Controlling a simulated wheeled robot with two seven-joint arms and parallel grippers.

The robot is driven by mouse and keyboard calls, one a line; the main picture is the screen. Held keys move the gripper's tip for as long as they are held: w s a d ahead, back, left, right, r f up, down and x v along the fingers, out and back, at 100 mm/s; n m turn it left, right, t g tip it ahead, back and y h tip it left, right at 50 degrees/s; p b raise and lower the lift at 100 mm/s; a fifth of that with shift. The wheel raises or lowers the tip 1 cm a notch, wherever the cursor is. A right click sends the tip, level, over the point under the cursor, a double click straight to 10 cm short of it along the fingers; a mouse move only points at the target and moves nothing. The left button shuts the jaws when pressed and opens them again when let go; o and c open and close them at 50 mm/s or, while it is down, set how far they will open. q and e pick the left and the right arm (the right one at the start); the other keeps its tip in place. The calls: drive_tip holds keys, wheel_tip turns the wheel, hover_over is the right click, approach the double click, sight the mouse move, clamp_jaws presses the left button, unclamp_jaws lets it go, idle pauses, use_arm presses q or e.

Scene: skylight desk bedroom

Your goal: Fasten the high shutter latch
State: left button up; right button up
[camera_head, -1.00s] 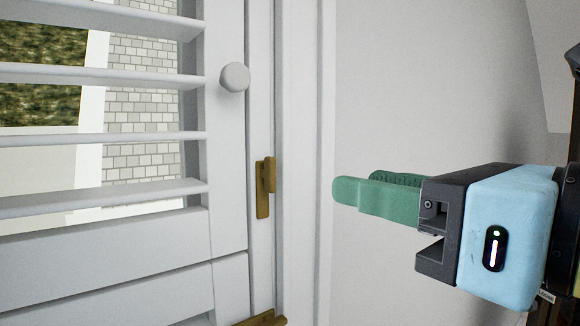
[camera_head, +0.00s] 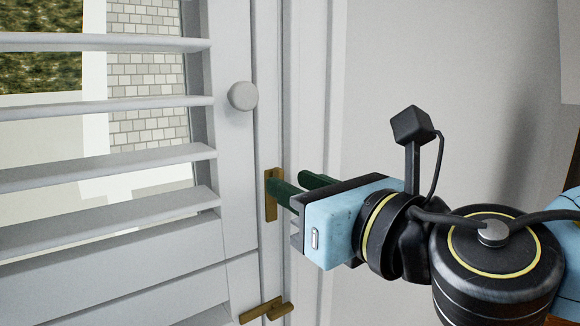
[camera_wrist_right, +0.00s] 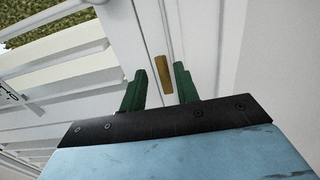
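The high latch (camera_head: 270,207) is a brass fitting on the white frame strip beside the louvred shutter (camera_head: 236,190). It stands upright, with its upper part partly hidden by a finger in the head view. My right gripper (camera_head: 288,181) reaches it from the right with its green fingers. In the right wrist view the fingers (camera_wrist_right: 160,76) are apart, and the brass latch (camera_wrist_right: 163,74) shows in the gap between them. I cannot tell whether a finger touches it. My left gripper is not in view.
A second brass latch (camera_head: 264,311) lies roughly level at the bottom of the head view, below my gripper. A round white knob (camera_head: 242,96) sticks out from the shutter above left. Plain wall (camera_head: 430,70) lies to the right.

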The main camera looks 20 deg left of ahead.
drive_tip(key=shift+x, duration=1.1)
clamp_jaws()
